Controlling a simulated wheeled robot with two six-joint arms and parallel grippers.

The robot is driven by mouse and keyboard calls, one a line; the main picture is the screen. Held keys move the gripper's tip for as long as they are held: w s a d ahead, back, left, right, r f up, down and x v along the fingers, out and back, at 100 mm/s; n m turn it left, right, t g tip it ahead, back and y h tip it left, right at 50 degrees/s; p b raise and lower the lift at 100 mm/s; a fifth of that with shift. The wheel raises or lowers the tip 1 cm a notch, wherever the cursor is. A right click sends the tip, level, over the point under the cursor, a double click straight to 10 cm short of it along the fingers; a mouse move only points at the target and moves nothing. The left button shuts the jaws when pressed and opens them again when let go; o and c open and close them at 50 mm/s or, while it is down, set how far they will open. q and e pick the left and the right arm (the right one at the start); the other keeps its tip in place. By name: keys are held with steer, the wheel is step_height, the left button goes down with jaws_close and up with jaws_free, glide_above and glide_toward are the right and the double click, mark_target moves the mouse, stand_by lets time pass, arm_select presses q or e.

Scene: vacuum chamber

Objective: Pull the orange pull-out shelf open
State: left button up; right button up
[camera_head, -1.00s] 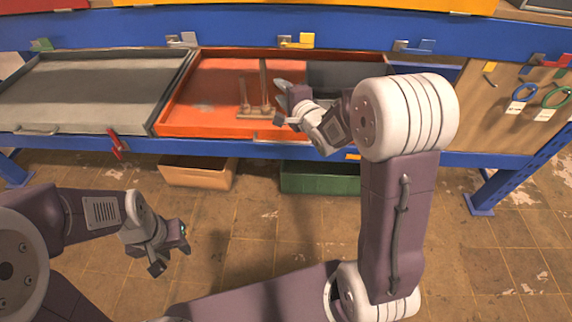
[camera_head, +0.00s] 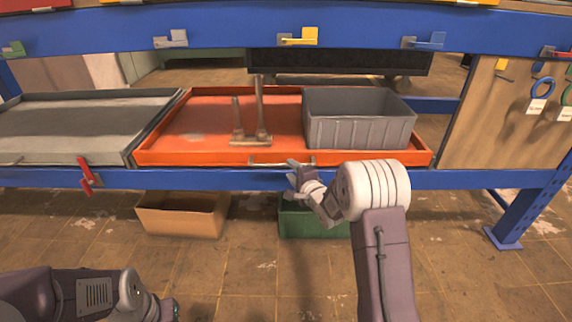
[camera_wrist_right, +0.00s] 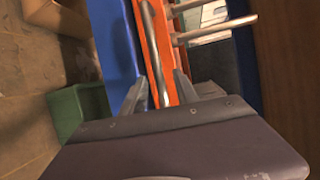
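The orange pull-out shelf (camera_head: 200,122) lies in the blue rack, its front edge along the blue front beam. Its pale bar handle (camera_head: 282,163) is on the front edge; it also shows in the right wrist view (camera_wrist_right: 153,50). My right gripper (camera_head: 296,172) is at the right end of the handle. In the right wrist view its two fingers (camera_wrist_right: 160,92) are apart, with the handle bar between them; contact is not clear. My left gripper (camera_head: 170,310) shows only partly at the bottom left edge, away from the shelf.
A grey bin (camera_head: 358,132) and a wooden stand with two upright posts (camera_head: 250,141) are on the orange shelf. A grey shelf (camera_head: 80,125) adjoins on the left, with a red latch (camera_head: 87,176) beside it. Brown (camera_head: 183,216) and green (camera_head: 312,222) boxes stand below. The front floor is open.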

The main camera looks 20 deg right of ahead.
mark_target(287, 166)
steer(key=x, duration=0.1)
steer(key=b+x, duration=0.1)
steer(key=x, duration=0.1)
steer(key=b+x, duration=0.1)
steer(key=shift+w+f, duration=0.35)
steer(key=shift+w+a+r+b, duration=0.1)
steer(key=shift+w+b, duration=0.2)
jaws_close()
stand_by(0.8)
